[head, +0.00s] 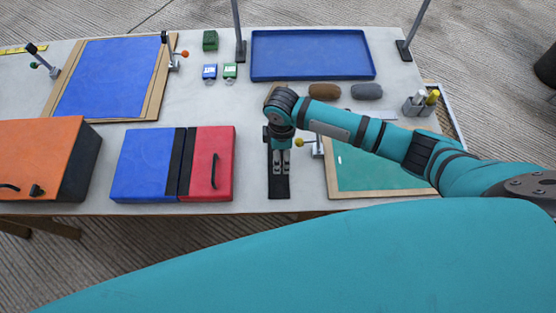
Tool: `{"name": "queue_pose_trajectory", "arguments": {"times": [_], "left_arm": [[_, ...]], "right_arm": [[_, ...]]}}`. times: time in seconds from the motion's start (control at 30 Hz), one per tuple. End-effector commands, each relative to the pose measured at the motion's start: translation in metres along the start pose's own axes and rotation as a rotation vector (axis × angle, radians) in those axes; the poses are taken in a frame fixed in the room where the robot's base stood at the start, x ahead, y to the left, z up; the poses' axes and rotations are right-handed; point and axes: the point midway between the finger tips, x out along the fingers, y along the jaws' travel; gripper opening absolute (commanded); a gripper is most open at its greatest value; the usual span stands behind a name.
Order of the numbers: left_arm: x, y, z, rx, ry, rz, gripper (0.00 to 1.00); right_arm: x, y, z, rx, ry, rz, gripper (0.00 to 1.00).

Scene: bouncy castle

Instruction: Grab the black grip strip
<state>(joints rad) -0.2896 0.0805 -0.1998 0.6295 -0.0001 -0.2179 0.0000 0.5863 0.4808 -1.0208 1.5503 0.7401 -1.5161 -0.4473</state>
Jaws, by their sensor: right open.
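The black grip strip (279,189) lies flat and lengthwise on the table, between the red block and the green sheet. My right gripper (281,172) is open and points down over the strip, hiding its middle part. Its fingers look empty. I cannot tell whether the fingertips touch the strip. My right arm reaches in from the right side across the green sheet. My left gripper is not in view.
A blue and red block (207,178) lies left of the strip. A green sheet on a board (375,172) with a clamp lies to its right. A blue tray (312,78) and two brushes (324,91) are behind. An orange box (38,155) stands far left.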

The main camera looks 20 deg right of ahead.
Motion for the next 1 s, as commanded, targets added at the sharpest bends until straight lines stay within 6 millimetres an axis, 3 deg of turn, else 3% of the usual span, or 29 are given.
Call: {"name": "queue_pose_trajectory", "arguments": {"times": [0.2,0.47,0.93,1.0], "left_arm": [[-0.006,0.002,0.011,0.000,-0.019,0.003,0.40],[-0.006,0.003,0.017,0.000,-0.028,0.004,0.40],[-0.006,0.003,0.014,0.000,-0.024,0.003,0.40],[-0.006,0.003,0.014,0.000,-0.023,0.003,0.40]], "right_arm": [[0.027,0.000,-0.001,0.001,-0.001,0.000,0.75],[0.031,0.000,-0.001,-0.001,-0.001,0.001,0.75],[0.031,0.000,-0.001,0.000,-0.001,0.001,0.16],[0.031,0.001,-0.001,0.000,-0.001,0.001,0.15]]}}
